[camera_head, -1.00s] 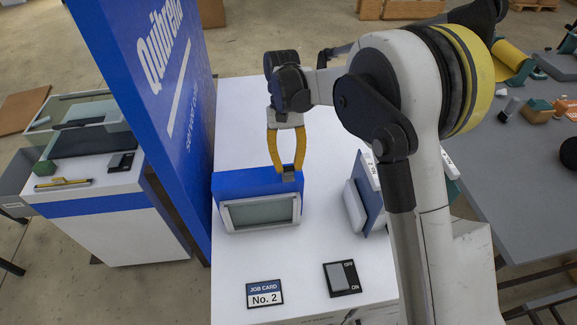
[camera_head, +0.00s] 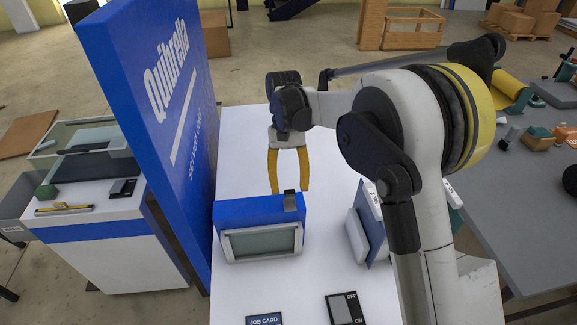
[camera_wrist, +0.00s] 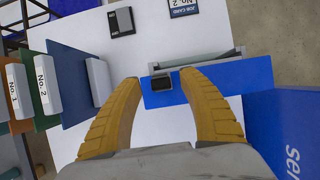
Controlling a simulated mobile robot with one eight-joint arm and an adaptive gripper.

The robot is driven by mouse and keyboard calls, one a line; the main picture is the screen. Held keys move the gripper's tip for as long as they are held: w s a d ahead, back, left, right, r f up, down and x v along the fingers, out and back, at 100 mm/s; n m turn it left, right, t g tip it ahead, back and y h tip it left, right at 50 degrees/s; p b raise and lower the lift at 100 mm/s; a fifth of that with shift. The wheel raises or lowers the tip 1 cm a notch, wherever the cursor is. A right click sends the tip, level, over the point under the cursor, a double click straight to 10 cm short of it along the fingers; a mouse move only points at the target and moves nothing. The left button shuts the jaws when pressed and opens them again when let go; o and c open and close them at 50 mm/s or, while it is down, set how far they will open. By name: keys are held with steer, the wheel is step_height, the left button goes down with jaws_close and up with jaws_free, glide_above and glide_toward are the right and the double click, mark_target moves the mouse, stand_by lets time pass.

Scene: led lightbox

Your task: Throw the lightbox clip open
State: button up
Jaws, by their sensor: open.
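The lightbox (camera_head: 245,213) is a blue box with a white-framed, grey-green front panel, standing on a white counter. Its small dark clip (camera_head: 289,201) sits at the right part of the top front edge and projects a little above it. In the wrist view the clip (camera_wrist: 161,84) shows as a dark rectangle on the blue lightbox top (camera_wrist: 164,98). My gripper (camera_head: 290,189) has two yellow fingers, open and empty, right above the clip. In the wrist view the gripper's fingertips (camera_wrist: 159,79) lie on either side of the clip. Whether either finger touches it, I cannot tell.
A rack of numbered panels (camera_head: 362,225) stands right of the lightbox. An ON/OFF switch (camera_head: 346,309) and a job card (camera_head: 264,320) lie in front. A tall blue sign panel (camera_head: 165,110) rises at the left. The counter (camera_head: 237,150) behind the lightbox is clear.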

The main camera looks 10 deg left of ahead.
steer(key=d+v, duration=0.1)
steer(key=v, duration=0.8)
steer(key=shift+a+r, duration=0.25)
steer(key=shift+a, duration=0.25)
steer(key=s+d+r+m+t+y+b, duration=0.1)
steer(key=s+d+t+b, duration=0.2)
steer(key=s+d, duration=0.35)
steer(key=s+d+r+m+t+y+b, duration=0.1)
steer(key=s+d+t+b, duration=0.2)
steer(key=d, duration=0.7)
steer(key=s+d+f+m+t+b, duration=0.1)
steer(key=s+d+f+t+b, duration=0.4)
steer(key=s+d+f, duration=0.4)
steer(key=s+f+t, duration=0.1)
steer(key=s, duration=0.1)
steer(key=shift+s+d+h, duration=0.2)
steer(key=shift+s+h, duration=0.15)
steer(key=shift+h, duration=0.05)
steer(key=shift+f, duration=0.15)
